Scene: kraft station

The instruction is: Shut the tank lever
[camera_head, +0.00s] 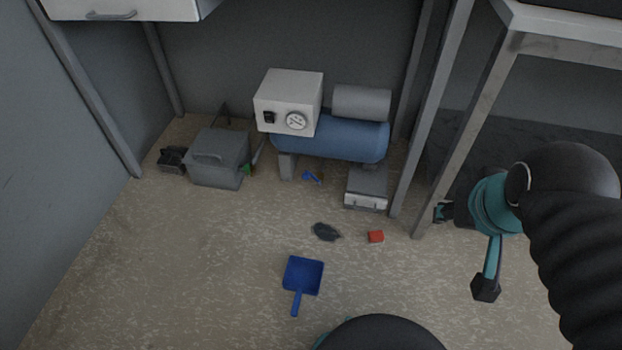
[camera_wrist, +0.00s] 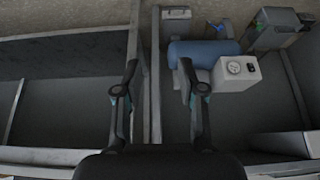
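My gripper (camera_head: 443,212) is at the right by the bench leg, apart from the tank. In the wrist view my gripper (camera_wrist: 160,85) has its fingers spread, with nothing between them.
A grey toolbox (camera_head: 217,158) stands left of the tank, and a grey case (camera_head: 367,186) sits below its right end. A blue dustpan (camera_head: 303,275), a red block (camera_head: 376,237) and a dark item (camera_head: 325,232) lie on the floor. A metal leg (camera_head: 430,110) rises between gripper and tank.

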